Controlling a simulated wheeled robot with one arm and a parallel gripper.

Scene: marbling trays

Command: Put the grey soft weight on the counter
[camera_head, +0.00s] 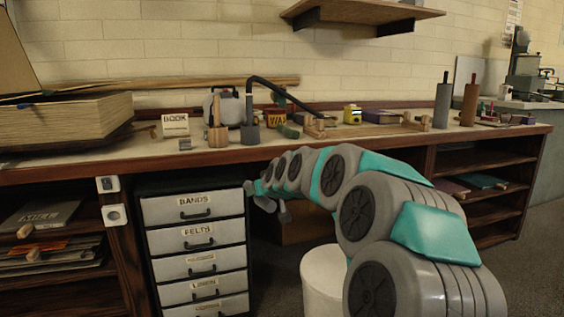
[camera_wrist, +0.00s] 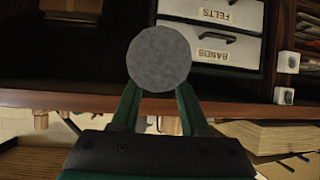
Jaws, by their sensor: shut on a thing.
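The grey soft weight (camera_wrist: 158,58) shows in the wrist view as a round, speckled grey disc at the fingertips. My gripper (camera_wrist: 158,86) is shut on it, with one dark green finger on each side. In the head view my gripper (camera_head: 262,194) is in front of the counter (camera_head: 100,156), below its front edge and near the right side of the drawer unit. The counter's wooden edge (camera_wrist: 55,100) crosses the wrist view, which is upside down, behind the weight.
A drawer unit (camera_head: 198,237) with labelled drawers stands under the counter. A thick book stack (camera_head: 70,120) fills the counter's left end. Wooden tools, a tin marked WAX (camera_head: 277,117) and a BOOK sign (camera_head: 175,125) stand mid-counter. A white bin (camera_head: 324,285) stands below my arm.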

